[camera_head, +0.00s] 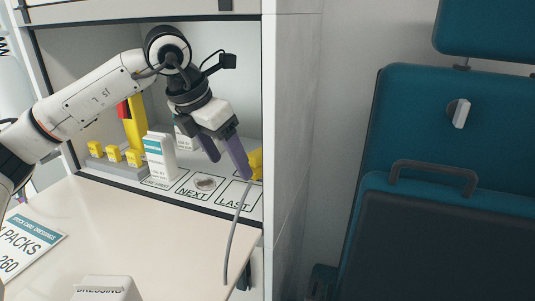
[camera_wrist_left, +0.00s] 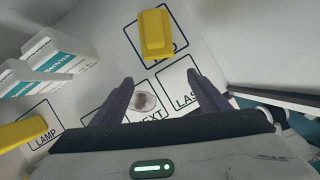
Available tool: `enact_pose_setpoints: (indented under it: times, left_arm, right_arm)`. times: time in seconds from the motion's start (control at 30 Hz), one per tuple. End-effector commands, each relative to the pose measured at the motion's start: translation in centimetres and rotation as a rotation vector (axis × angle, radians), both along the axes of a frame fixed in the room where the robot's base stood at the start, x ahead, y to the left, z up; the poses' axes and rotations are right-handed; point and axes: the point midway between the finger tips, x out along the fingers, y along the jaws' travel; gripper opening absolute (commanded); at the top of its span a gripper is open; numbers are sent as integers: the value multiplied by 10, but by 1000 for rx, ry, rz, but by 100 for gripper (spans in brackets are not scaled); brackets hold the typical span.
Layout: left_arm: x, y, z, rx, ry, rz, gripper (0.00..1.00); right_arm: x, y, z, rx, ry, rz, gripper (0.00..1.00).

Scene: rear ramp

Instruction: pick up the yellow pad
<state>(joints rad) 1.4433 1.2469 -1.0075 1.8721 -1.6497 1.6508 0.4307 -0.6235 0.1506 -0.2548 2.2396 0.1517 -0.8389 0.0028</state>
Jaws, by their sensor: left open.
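A yellow block-shaped pad (camera_wrist_left: 155,35) lies on a blue-outlined square at the top of the left wrist view, its label partly covered. In the head view a yellow piece (camera_head: 256,163), seemingly the same pad, shows beside the cabinet's right wall, partly hidden by a finger and the wall. My left gripper (camera_head: 231,168) is open and empty inside the cabinet, above the shelf near the LAST square. In the left wrist view its purple fingers (camera_wrist_left: 160,77) are spread, with the pad beyond their tips and apart from them. My right gripper is not in view.
White-and-teal boxes (camera_head: 159,156) stand left of the gripper. Small yellow blocks (camera_head: 113,153) sit on a grey strip at left. The cabinet's side wall (camera_head: 285,150) bounds the right; a grey cord hangs in front.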

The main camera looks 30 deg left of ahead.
Motion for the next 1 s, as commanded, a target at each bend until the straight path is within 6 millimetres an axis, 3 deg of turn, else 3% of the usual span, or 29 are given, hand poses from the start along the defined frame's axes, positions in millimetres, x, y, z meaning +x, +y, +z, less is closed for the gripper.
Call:
enact_pose_setpoints:
  times: [0.2, 0.47, 0.67, 0.7, 0.8, 1.0]
  left_arm:
    - [40, -8, 3, -1, 0, -2, 69]
    - [60, -10, 2, -1, 0, 0, 69]
    - [93, -16, 4, -1, 1, 0, 69]
    - [97, -17, -7, 1, 2, -1, 69]
    - [101, -17, -23, 1, 0, 0, 69]
    - [105, -17, -28, 1, -1, 0, 69]
  right_arm:
    - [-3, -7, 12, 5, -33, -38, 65]
    - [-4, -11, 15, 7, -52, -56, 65]
    - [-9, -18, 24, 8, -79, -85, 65]
    - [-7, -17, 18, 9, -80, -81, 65]
    - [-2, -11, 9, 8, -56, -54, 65]
    - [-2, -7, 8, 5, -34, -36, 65]
